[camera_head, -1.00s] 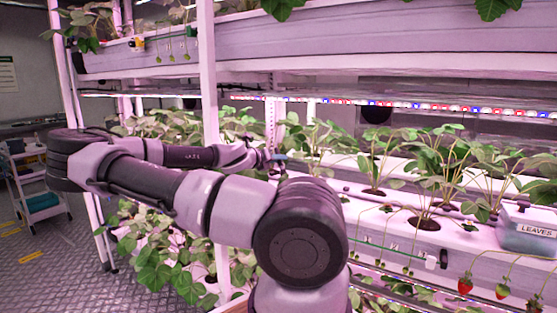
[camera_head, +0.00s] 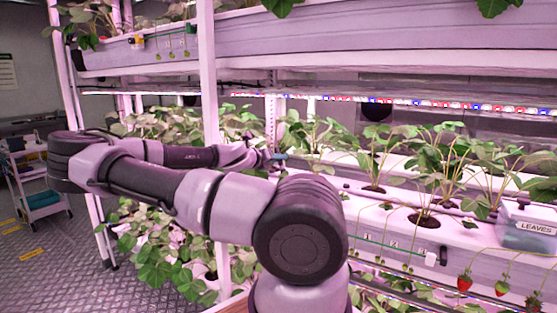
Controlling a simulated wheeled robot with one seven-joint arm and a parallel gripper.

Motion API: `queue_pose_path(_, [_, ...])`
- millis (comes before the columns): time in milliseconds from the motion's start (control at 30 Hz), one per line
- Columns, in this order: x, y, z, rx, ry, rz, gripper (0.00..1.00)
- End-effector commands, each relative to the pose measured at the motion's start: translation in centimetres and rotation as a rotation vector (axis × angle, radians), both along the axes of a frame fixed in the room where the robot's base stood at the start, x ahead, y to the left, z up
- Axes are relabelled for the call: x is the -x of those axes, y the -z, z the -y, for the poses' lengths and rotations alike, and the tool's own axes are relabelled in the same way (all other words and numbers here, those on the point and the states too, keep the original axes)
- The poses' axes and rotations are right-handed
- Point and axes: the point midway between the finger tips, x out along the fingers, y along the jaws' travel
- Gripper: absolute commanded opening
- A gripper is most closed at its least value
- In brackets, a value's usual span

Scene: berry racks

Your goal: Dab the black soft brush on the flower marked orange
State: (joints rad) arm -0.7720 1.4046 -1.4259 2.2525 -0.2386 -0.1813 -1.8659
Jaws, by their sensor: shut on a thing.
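My gripper (camera_head: 268,160) is small and far off at the end of my arm, in front of the planted shelf, left of the picture's middle. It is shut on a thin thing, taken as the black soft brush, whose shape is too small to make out. A small blue part shows at the gripper's tip, close to the leaves. I cannot make out a flower with an orange mark; leaves and my arm cover part of the shelf.
Strawberry plants (camera_head: 372,165) stand in the white trough behind my gripper. A box labelled LEAVES (camera_head: 530,238) sits at the right, near hanging red berries (camera_head: 464,282). A white rack post (camera_head: 209,100) stands left of my gripper. A cart (camera_head: 40,190) stands far left.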

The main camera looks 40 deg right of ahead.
Motion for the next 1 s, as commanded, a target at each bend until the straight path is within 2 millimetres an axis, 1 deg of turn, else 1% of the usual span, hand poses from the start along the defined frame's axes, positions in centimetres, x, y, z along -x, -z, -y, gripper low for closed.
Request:
queue_pose_path(267, [0.0, -0.3, 0.0, 0.0, 0.0, 0.001, 0.0])
queue_pose_path(1000, [-0.1, -6.2, -0.1, -0.002, -0.001, 0.002, 0.0])
